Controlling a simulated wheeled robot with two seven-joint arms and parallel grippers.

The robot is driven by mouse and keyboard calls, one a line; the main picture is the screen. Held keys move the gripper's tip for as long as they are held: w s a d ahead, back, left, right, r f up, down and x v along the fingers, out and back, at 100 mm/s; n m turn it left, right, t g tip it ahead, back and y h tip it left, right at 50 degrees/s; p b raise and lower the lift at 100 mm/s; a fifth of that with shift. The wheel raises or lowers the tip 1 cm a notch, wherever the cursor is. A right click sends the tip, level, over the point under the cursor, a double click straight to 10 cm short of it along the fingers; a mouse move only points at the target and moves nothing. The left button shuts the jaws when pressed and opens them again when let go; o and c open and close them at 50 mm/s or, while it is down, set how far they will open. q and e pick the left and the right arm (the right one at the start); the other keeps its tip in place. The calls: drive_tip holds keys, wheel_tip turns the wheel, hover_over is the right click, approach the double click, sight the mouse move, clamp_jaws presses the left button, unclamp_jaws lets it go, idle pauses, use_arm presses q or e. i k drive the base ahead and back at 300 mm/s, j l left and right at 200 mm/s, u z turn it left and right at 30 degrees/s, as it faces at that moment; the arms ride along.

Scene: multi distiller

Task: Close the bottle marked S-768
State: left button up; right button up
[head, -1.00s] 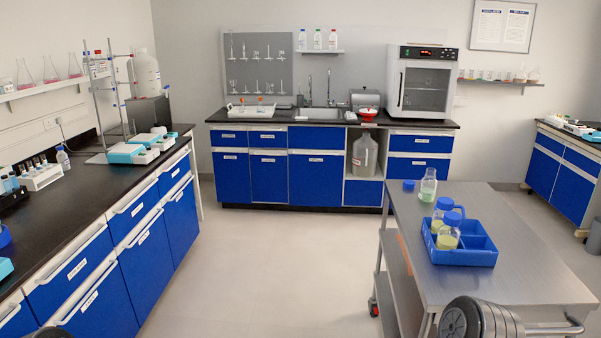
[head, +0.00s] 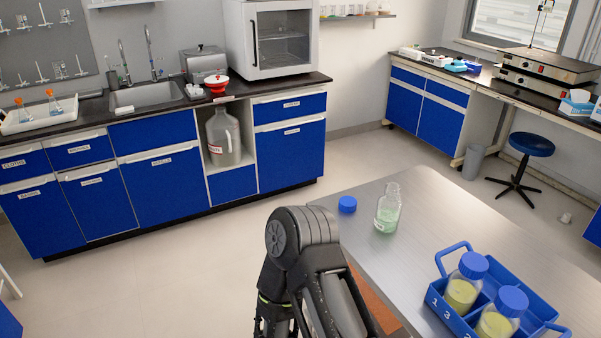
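An open clear bottle (head: 388,210) stands upright on the steel cart top near its far left corner, with a little pale green liquid in it. A loose blue cap (head: 347,204) lies on the cart just left of it, apart from the bottle. Two bottles of yellow liquid with blue caps on, one farther back (head: 462,290) and one nearer (head: 496,322), stand in a blue divided rack. No S-768 marking is readable on any bottle. One of my arms rises at the bottom middle, left of the cart; neither gripper shows.
The blue rack (head: 470,247) has a raised handle and stands at the cart's near right. The steel cart top (head: 440,220) is clear between rack and open bottle. Blue cabinets (head: 158,180) and a stool (head: 530,146) stand beyond open floor.

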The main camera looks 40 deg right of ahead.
sight(389, 205)
drive_tip(key=i, duration=1.9)
drive_tip(key=z, duration=4.05)
